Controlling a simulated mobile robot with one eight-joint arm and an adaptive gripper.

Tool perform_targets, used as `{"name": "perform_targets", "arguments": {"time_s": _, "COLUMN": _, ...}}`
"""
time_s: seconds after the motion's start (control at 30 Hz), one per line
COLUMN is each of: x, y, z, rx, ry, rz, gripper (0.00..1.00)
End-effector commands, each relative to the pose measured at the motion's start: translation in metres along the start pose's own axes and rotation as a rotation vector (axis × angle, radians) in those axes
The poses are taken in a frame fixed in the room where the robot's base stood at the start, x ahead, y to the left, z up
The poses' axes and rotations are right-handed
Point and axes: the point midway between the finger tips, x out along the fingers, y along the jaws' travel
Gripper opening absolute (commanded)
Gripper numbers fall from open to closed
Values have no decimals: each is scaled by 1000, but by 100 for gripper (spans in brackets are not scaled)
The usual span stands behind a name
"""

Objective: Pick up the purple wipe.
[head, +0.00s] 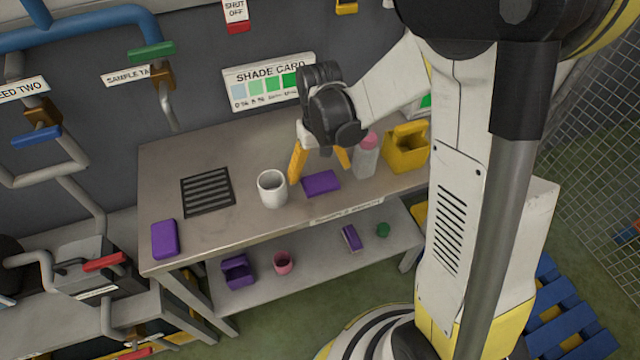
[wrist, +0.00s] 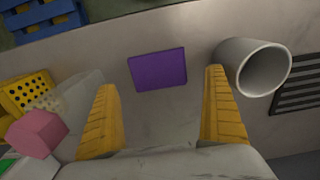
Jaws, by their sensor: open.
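A flat purple piece, which looks like the purple wipe (head: 320,183), lies on the grey bench. In the wrist view the purple wipe (wrist: 158,69) lies just beyond and between the fingertips. My gripper (head: 321,171) is open, with its yellow fingers spread above the wipe and pointing down. In the wrist view my gripper (wrist: 161,82) holds nothing between its fingers. A second purple block (head: 164,239) lies at the bench's left front corner; it looks thicker.
A white cup (head: 271,188) stands just left of the wipe. A clear bottle with a pink cap (head: 365,157) and a yellow caddy (head: 406,150) stand to its right. A dark grille (head: 207,191) lies further left. The lower shelf (head: 320,262) holds several small things.

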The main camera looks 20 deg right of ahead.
Motion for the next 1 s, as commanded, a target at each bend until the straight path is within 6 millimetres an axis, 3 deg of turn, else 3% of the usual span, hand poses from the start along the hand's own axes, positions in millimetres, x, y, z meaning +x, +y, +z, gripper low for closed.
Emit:
{"name": "perform_targets", "arguments": {"time_s": 0.1, "x": 25, "y": 0, "z": -2, "rx": 0, "ry": 0, "rz": 0, "gripper": 100}}
{"name": "perform_targets", "arguments": {"time_s": 0.2, "x": 36, "y": 0, "z": -2, "rx": 0, "ry": 0, "rz": 0, "gripper": 100}}
{"name": "perform_targets", "arguments": {"time_s": 0.43, "x": 36, "y": 0, "z": -2, "rx": 0, "ry": 0, "rz": 0, "gripper": 100}}
{"name": "perform_targets", "arguments": {"time_s": 0.57, "x": 35, "y": 0, "z": -2, "rx": 0, "ry": 0, "rz": 0, "gripper": 60}}
{"name": "perform_targets", "arguments": {"time_s": 0.6, "x": 35, "y": 0, "z": -2, "rx": 0, "ry": 0, "rz": 0, "gripper": 57}}
{"name": "perform_targets", "arguments": {"time_s": 0.87, "x": 35, "y": 0, "z": -2, "rx": 0, "ry": 0, "rz": 0, "gripper": 57}}
{"name": "perform_targets", "arguments": {"time_s": 1.0, "x": 21, "y": 0, "z": -2, "rx": 0, "ry": 0, "rz": 0, "gripper": 57}}
